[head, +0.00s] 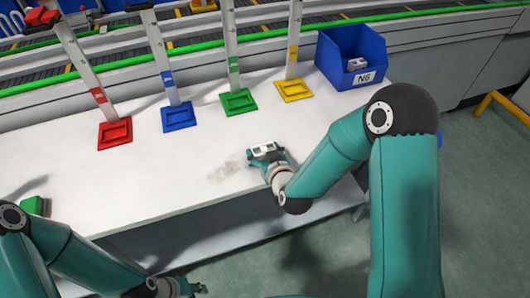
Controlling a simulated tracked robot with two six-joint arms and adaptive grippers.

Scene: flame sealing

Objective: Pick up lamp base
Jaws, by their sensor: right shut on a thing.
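My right gripper (266,149) is low over the white table (215,185), right of its middle, near the front edge. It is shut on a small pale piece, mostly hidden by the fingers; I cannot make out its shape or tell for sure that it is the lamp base. I cannot tell whether it touches the table. My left gripper (193,288) is at the bottom of the view, in front of the table, small and dark; its jaws cannot be made out.
Red (115,133), blue (178,117), green (238,102) and yellow (294,90) square bases with upright posts stand along the table's back. A blue bin (350,60) marked N6 with a white item inside is back right. A green block (33,205) lies left. The table's middle is clear.

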